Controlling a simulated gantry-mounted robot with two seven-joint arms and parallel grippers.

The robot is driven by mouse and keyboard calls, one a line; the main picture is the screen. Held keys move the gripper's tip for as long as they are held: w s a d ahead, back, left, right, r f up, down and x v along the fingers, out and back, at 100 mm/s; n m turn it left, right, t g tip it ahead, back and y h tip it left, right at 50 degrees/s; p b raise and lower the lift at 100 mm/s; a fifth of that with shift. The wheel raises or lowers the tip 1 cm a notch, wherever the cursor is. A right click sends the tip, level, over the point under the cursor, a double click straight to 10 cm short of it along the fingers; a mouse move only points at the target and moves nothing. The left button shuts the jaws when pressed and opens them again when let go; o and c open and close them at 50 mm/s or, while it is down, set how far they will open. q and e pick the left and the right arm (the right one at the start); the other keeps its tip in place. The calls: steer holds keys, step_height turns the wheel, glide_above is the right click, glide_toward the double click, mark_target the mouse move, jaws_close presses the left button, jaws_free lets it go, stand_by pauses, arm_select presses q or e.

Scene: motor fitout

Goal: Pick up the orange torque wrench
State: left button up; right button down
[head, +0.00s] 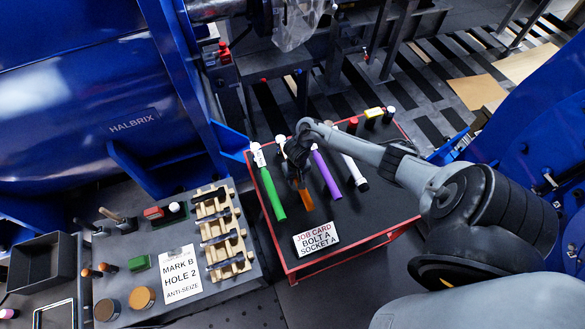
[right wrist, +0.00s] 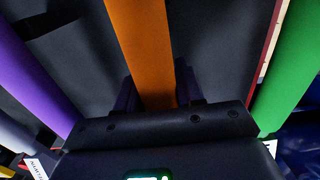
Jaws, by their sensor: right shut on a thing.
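The orange torque wrench (head: 305,199) lies on the dark red-edged table, between the green-handled wrench (head: 271,194) and the purple-handled wrench (head: 326,176). My right gripper (head: 297,172) is over it from above and covers its upper part in the head view. In the right wrist view the orange handle (right wrist: 143,50) runs straight between the fingers of my right gripper (right wrist: 155,95), which is shut on it. I cannot tell whether the wrench is lifted off the table. My left gripper is not in view.
A white-handled wrench (head: 354,173) lies right of the purple one. A job card (head: 316,239) lies at the table's front. A side bench at left holds a wooden rack (head: 222,232), a sign (head: 180,274) and round tins. Blue machinery stands on both sides.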

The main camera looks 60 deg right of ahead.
steer(key=shift+r, duration=0.15)
step_height(320, 180, up, 9)
steer(key=p, duration=0.3)
steer(key=shift+p, duration=0.35)
steer(key=shift+r, duration=0.45)
steer(key=c, duration=1.4)
jaws_free()
jaws_close()
steer(key=shift+p, duration=0.3)
